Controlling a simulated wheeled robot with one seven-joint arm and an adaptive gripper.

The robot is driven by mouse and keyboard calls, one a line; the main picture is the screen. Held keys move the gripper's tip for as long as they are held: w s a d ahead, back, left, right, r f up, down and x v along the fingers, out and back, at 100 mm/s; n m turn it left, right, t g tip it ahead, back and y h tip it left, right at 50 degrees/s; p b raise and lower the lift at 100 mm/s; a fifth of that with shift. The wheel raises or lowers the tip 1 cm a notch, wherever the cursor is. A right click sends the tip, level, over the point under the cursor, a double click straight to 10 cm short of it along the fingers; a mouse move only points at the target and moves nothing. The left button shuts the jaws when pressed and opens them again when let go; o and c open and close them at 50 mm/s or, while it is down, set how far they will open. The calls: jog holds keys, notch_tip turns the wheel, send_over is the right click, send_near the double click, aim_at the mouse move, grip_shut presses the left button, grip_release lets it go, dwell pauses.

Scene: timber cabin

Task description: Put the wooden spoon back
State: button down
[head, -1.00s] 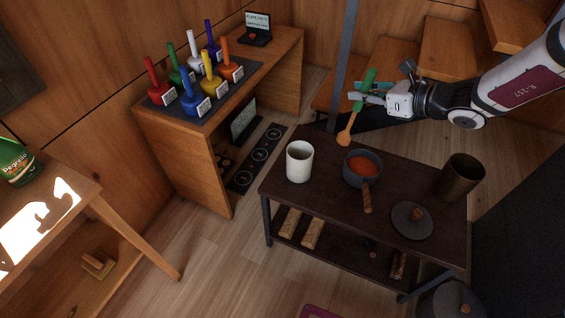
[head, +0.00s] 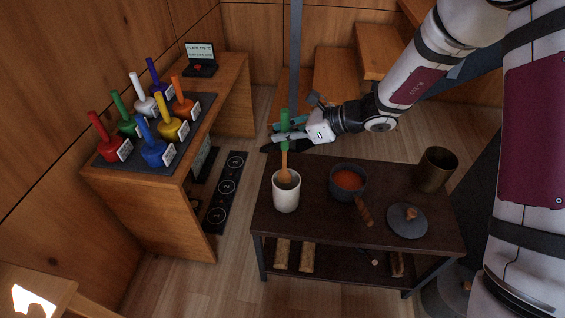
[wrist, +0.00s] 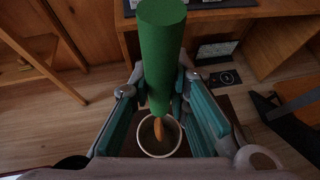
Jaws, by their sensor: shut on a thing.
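The wooden spoon (head: 285,171) has a green handle and hangs upright, bowl down. My gripper (head: 287,138) is shut on its green handle, which also shows large in the wrist view (wrist: 161,55). The spoon's bowl is at the mouth of the white cup (head: 286,198); I cannot tell how far inside it is. In the wrist view the spoon's lower end shows against the opening of the cup (wrist: 145,148). The cup stands at the left end of the dark cart (head: 325,222).
A pot of red sauce (head: 348,180), a lid (head: 407,220) and a brown metal canister (head: 438,169) stand to the right on the cart. A wooden desk (head: 140,195) with several coloured, labelled bells on a dark mat is at the left.

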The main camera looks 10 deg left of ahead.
aim_at(284, 169)
notch_tip(284, 169, down, 9)
jog(key=shift+r+b, duration=0.1)
jog(key=shift+b, duration=0.75)
jog(key=shift+f, duration=0.2)
jog(key=c, duration=1.5)
grip_release()
jog(key=shift+c, duration=0.2)
jog(key=shift+r, duration=0.15)
jog(key=shift+d+r, duration=0.2)
jog(key=shift+d, duration=0.1)
jog(key=p+v, duration=0.2)
jog(key=v, duration=0.9)
jog(key=shift+d, duration=0.2)
jog(key=shift+s+r, duration=0.15)
